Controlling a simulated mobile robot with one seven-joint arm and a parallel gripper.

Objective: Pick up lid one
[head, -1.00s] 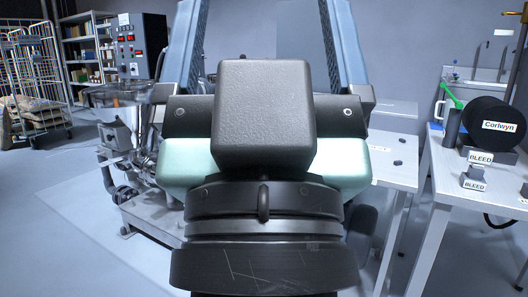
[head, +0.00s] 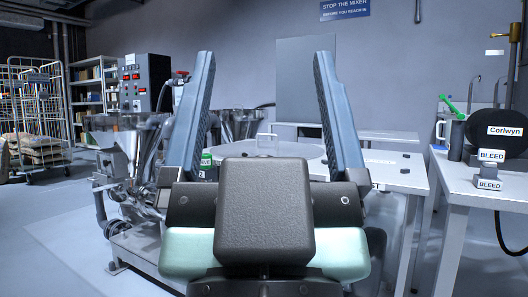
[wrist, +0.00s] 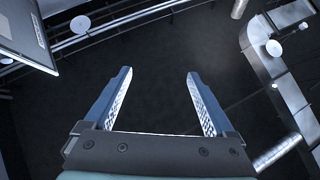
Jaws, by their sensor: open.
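My gripper (head: 266,60) is open and empty, its two blue-grey fingers pointing up in the head view. The wrist view shows the same open fingers (wrist: 158,73) with nothing between them. A wide, flat, round grey lid-like disc (head: 292,152) with a small upright handle (head: 267,140) shows beyond and below the gap between the fingers. My gripper body hides its near part. I can read no name on it, so I cannot tell whether it is lid one.
A white table (head: 396,178) stands right of the disc. A nearer table (head: 462,180) at right holds a black round object (head: 497,128) marked Corlwyn and BLEED blocks (head: 489,178). A metal hopper machine (head: 125,150) stands at left. A green container (head: 207,166) shows behind the left finger.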

